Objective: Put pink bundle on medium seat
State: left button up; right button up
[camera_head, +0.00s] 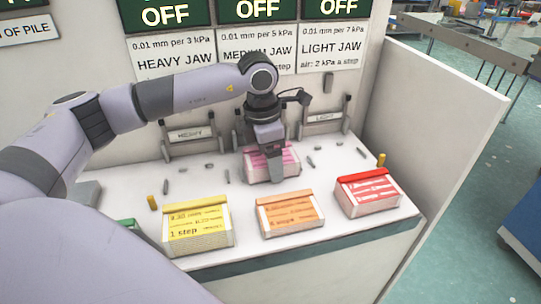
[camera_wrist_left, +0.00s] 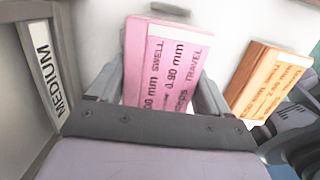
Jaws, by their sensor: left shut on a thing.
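The pink bundle (camera_head: 258,167) is between the fingers of my left gripper (camera_head: 272,165), at the middle of the white bench, in front of the medium seat. The pink bundle fills the space between the fingers in the left wrist view (camera_wrist_left: 165,65), its printed face showing. The left gripper is shut on it. The medium seat's label plate (camera_wrist_left: 47,75) shows at the left of the wrist view, beside the bundle. In the head view my arm and gripper hide most of that seat. I cannot tell whether the bundle touches the bench.
Yellow (camera_head: 197,224), orange (camera_head: 288,213) and red (camera_head: 367,192) bundles stand along the bench front. The heavy seat (camera_head: 190,135) is left of the medium one, the light seat (camera_head: 323,118) right. Small loose pieces lie between. A panel (camera_head: 425,125) closes the right side.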

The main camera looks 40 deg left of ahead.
aim_at(264, 157)
pick_arm(q)
jog(key=shift+f, duration=0.1)
jog(key=o, duration=1.1)
jog(key=shift+r, duration=0.5)
jog(key=r, duration=0.7)
jog(key=s+a+r, duration=0.1)
jog(key=r, duration=0.3)
jog(key=shift+r, duration=0.15)
